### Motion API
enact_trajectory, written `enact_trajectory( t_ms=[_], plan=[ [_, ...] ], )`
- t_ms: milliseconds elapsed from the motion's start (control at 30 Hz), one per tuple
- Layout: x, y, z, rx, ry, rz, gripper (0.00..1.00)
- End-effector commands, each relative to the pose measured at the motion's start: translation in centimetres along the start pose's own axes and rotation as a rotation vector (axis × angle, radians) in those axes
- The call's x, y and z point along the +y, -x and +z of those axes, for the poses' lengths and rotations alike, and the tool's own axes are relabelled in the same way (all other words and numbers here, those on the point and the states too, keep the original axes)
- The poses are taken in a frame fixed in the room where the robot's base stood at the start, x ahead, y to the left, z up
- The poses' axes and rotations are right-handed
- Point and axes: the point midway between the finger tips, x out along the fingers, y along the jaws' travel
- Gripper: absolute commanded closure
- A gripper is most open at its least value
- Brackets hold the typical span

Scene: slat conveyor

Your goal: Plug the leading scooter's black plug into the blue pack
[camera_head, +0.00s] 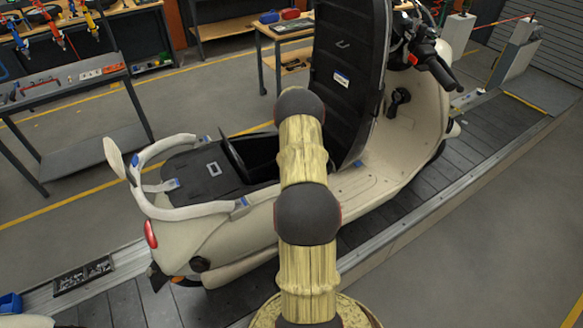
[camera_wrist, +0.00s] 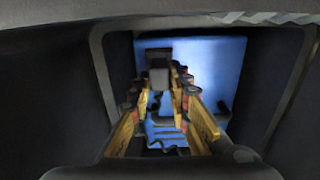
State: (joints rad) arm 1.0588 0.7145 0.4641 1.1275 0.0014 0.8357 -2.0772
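The cream scooter (camera_head: 240,235) stands on the slat conveyor with its black seat (camera_head: 345,80) raised and its under-seat compartment (camera_head: 250,150) open. My arm reaches over it, and my gripper is hidden in the head view. In the wrist view my gripper (camera_wrist: 164,88) points into a dark-walled bay, its yellow and black fingers close together. The blue pack (camera_wrist: 215,60) fills the back of the bay beyond them. A dark block (camera_wrist: 159,60), perhaps the black plug, shows between the fingertips. I cannot tell whether they grip it or whether it touches the pack.
The compartment's dark walls (camera_wrist: 118,70) stand close on both sides of my gripper, with a rim above. The conveyor (camera_head: 490,140) runs diagonally, with clear floor on its near right side. Workbenches with tools (camera_head: 75,80) stand beyond the scooter.

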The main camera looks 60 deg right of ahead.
Motion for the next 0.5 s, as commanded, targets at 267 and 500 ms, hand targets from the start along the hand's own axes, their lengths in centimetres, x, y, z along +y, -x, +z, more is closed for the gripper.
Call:
enact_trajectory(
  t_ms=[267, 500],
  plan=[
    [0.08, 0.19, 0.05, -0.001, 0.0, 0.002, 0.65],
    [0.08, 0.17, 0.04, -0.001, 0.0, 0.002, 0.61]
  ],
)
